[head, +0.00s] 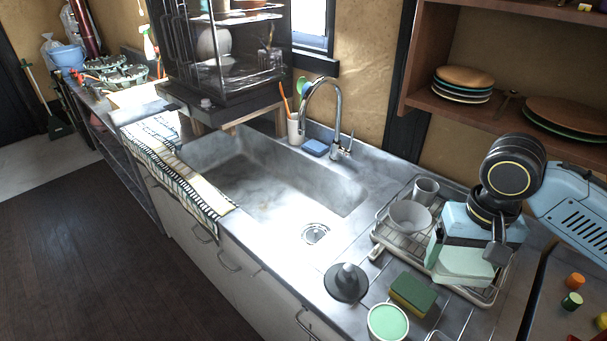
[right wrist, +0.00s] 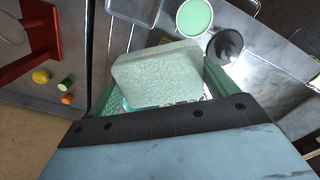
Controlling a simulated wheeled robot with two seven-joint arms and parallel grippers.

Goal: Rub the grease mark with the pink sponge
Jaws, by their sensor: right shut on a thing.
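My right gripper (head: 462,262) is shut on a pale green, sponge-textured block (right wrist: 160,80), above the right part of the counter by the dish rack. In the right wrist view the block sits between the two green finger pads. It looks pale green, not pink, and I see no pink sponge elsewhere. A yellow and green sponge (head: 412,293) lies on the counter below and left of the gripper. A blue sponge (head: 315,147) lies behind the sink. I cannot make out a clear grease mark; the sink floor has faint brownish patches. My left gripper is not in view.
A wire dish rack (head: 378,240) holding a bowl (head: 409,216) and a cup (head: 426,189) stands beside the gripper. A dark plunger-like object (head: 347,282) and a mint round dish (head: 388,322) stand in front. The metal sink (head: 270,190) is empty; a tall faucet (head: 338,115) rises behind it.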

